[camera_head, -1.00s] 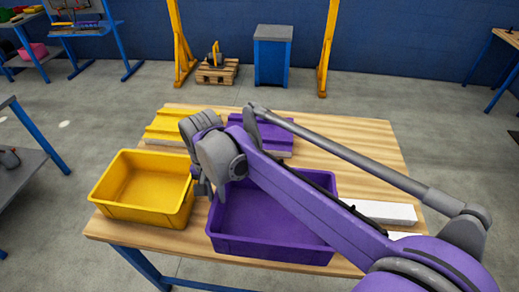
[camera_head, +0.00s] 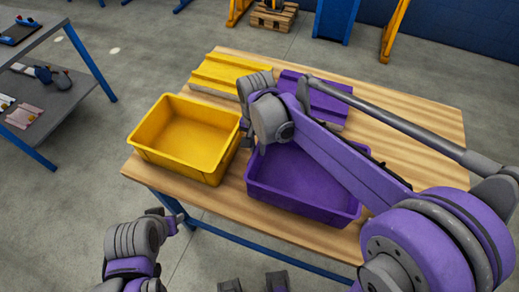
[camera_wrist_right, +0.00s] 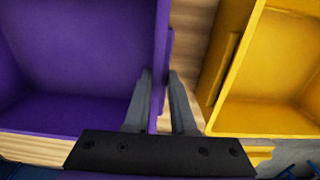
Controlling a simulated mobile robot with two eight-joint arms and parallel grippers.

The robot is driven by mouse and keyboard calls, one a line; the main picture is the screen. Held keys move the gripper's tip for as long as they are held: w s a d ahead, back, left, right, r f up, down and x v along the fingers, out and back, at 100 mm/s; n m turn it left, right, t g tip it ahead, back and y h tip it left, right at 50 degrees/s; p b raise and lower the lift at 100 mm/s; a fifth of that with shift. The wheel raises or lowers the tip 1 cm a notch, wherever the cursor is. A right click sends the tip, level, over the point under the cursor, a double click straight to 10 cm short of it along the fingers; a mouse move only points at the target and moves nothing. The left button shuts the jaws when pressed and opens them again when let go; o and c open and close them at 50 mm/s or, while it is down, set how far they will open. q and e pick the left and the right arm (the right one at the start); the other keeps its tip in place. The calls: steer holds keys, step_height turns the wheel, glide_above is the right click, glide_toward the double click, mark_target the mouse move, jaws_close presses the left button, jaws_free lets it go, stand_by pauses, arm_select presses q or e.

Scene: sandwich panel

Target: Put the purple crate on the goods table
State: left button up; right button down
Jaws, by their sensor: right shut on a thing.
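The purple crate (camera_head: 290,192) is empty and sits on the wooden-topped table (camera_head: 432,118), beside the yellow crate (camera_head: 190,140). My right gripper (camera_head: 246,138) is at the purple crate's left side, next to the yellow crate; the arm hides part of the crate. In the right wrist view, the gripper (camera_wrist_right: 160,75) is shut on the purple crate's side wall (camera_wrist_right: 160,45), one finger inside and one outside. My left gripper (camera_head: 172,220) is in front of the table, and its fingers are too unclear to judge. No label shows which table is the goods table.
Yellow (camera_head: 232,72) and purple (camera_head: 315,95) panels lie behind the crates. A grey-topped two-level table (camera_head: 75,92) with small items stands at the left. A pallet (camera_head: 272,18) and a blue cabinet (camera_head: 335,18) stand behind. Floor shows between the tables.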

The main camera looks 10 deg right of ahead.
steer(key=shift+f, duration=1.35)
steer(key=c, duration=0.8)
jaws_free()
steer(key=shift+f, duration=0.1)
steer(key=shift+o, duration=0.2)
step_height(320, 180, up, 12)
steer(key=shift+p, duration=0.4)
